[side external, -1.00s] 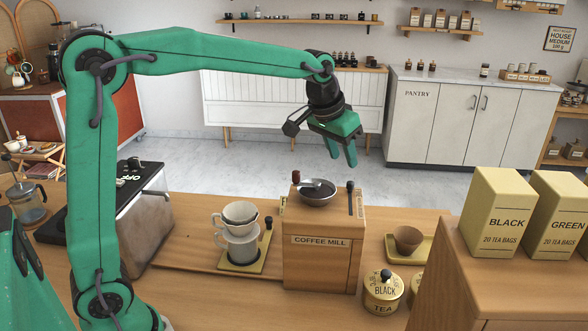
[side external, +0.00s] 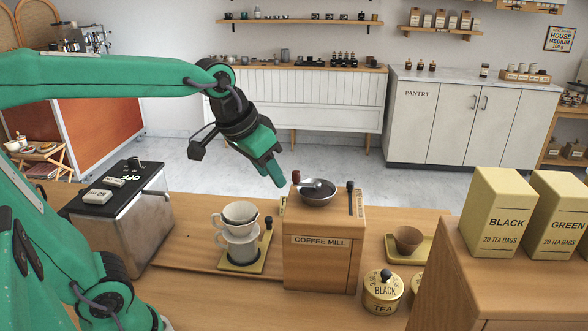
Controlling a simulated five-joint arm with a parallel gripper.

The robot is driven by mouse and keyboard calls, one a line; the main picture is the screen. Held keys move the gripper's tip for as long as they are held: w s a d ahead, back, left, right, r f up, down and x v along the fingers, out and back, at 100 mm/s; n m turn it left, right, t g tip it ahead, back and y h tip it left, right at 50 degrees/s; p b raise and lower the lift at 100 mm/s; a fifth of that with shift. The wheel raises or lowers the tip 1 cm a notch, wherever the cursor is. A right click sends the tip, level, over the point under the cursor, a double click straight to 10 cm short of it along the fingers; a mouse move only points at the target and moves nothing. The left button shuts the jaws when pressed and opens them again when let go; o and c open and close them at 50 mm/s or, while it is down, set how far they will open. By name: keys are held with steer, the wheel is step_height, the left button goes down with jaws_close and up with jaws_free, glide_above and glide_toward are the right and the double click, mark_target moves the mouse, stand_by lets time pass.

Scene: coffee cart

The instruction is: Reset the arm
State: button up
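My green arm spans the left half of the side external view. My gripper (side external: 276,177) hangs in the air, its fingers angled down and to the right. It appears to the left of the coffee mill's bowl and above the dripper. The fingers overlap from this side, so the gap between them is hidden. Nothing shows hanging from the fingertips.
The wooden coffee mill (side external: 322,262) has a metal bowl (side external: 318,196) on top. A white dripper (side external: 238,216) sits on a cup to its left. A metal machine (side external: 128,222) stands left.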

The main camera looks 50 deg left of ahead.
steer(key=s+f, duration=0.4)
steer(key=s, duration=0.5)
steer(key=shift+s+a+f, duration=0.3)
steer(key=shift+s+a, duration=0.05)
steer(key=shift+s, duration=0.05)
